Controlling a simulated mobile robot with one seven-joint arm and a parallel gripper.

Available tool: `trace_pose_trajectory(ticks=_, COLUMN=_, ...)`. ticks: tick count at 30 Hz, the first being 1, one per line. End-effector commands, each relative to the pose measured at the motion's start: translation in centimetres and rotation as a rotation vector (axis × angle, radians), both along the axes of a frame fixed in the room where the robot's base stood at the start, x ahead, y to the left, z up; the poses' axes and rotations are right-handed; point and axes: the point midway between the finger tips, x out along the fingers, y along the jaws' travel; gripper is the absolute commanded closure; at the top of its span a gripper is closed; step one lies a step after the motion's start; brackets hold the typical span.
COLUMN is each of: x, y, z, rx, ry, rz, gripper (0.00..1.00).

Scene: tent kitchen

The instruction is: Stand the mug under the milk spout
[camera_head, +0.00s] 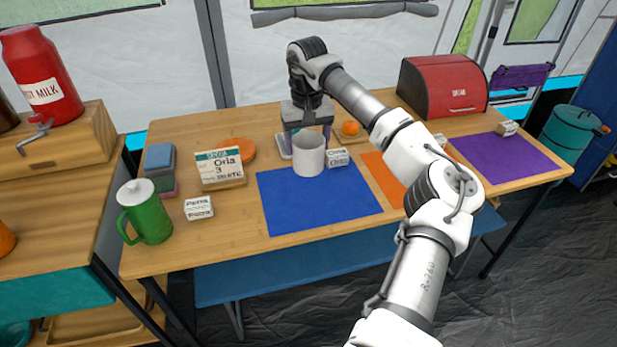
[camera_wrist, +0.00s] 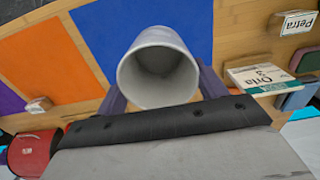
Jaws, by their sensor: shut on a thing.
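My gripper (camera_head: 306,130) is shut on a light grey mug (camera_head: 309,158) at the back edge of the blue mat. The wrist view looks into the mug's open, empty mouth (camera_wrist: 158,75), with a purple finger on each side. The mug looks upright; I cannot tell whether its base touches the table. The red milk container (camera_head: 42,80), its label partly cut off and ending in "MILK", stands on a wooden box at the far left. A grey metal spout or tap (camera_head: 35,137) sticks out at the box's front. The area under it is wooden counter.
The blue mat (camera_head: 318,205) is clear in front of the mug. Name cards stand nearby, one (camera_head: 337,158) just right of the mug. A red bin (camera_head: 443,87) stands back right.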

Motion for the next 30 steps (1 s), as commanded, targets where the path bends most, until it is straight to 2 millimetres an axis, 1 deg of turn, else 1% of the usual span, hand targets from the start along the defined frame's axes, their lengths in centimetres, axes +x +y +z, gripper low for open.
trace_pose_trajectory(ticks=1, x=-0.1, y=0.0, z=-1.4, rx=0.003, ry=0.005, rz=0.001, gripper=0.54)
trace_pose_trajectory(ticks=3, x=-0.1, y=0.1, z=-3.1, rx=0.003, ry=0.004, rz=0.001, gripper=0.54)
trace_pose_trajectory(ticks=6, x=-0.1, y=0.1, z=-5.3, rx=0.002, ry=0.004, rz=0.000, gripper=0.54)
trace_pose_trajectory(ticks=9, x=-0.1, y=0.1, z=-6.7, rx=0.002, ry=0.002, rz=0.000, gripper=0.54)
trace_pose_trajectory(ticks=16, x=-0.1, y=0.0, z=-8.4, rx=0.001, ry=0.001, rz=0.000, gripper=0.54)
trace_pose_trajectory(ticks=22, x=-0.1, y=0.0, z=-11.3, rx=0.001, ry=0.003, rz=0.000, gripper=0.54)
trace_pose_trajectory(ticks=24, x=0.0, y=0.0, z=-11.8, rx=0.001, ry=0.000, rz=0.001, gripper=0.54)
trace_pose_trajectory(ticks=30, x=0.0, y=0.0, z=-11.8, rx=0.000, ry=-0.001, rz=0.001, gripper=0.54)
